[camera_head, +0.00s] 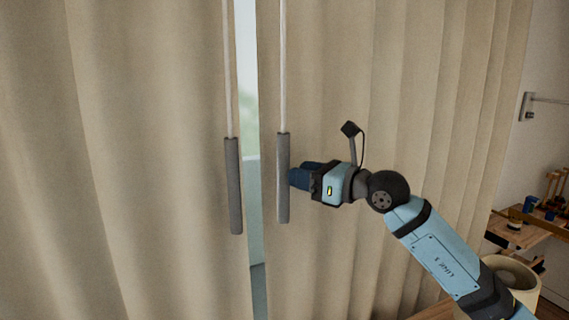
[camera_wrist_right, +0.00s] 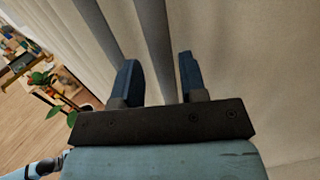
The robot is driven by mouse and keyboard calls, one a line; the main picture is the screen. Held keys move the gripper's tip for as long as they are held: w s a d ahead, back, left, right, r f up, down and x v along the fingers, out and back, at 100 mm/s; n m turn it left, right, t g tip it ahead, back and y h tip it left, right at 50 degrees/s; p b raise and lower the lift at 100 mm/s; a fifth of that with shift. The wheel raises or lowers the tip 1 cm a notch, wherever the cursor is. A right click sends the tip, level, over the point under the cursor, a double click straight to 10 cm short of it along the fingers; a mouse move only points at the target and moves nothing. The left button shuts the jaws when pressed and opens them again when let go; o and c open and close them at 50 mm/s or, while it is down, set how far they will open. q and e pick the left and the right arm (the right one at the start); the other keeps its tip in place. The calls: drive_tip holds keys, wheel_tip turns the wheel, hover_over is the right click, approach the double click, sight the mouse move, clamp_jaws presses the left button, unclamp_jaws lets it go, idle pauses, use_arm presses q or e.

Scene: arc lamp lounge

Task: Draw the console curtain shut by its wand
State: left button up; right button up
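Two beige curtain panels hang side by side, the left panel (camera_head: 150,160) and the right panel (camera_head: 340,90), with a narrow gap between them. Each has a thin wand with a grey handle: the left handle (camera_head: 234,185) and the right handle (camera_head: 283,190). My right gripper (camera_head: 298,178) is at the right handle, coming from its right side. In the right wrist view, its two blue fingers (camera_wrist_right: 158,78) are apart, and a grey bar (camera_wrist_right: 152,35) runs between them in the picture. I cannot tell whether they touch it. My left gripper is out of view.
A strip of window (camera_head: 248,100) shows through the gap. At the right, a wooden shelf (camera_head: 520,235) holds small items, and a pale round container (camera_head: 515,275) stands near my right arm. A wall fixture (camera_head: 527,106) is above.

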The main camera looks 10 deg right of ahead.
sight(284, 170)
drive_tip(key=p+x, duration=0.1)
drive_tip(key=x, duration=0.4)
clamp_jaws()
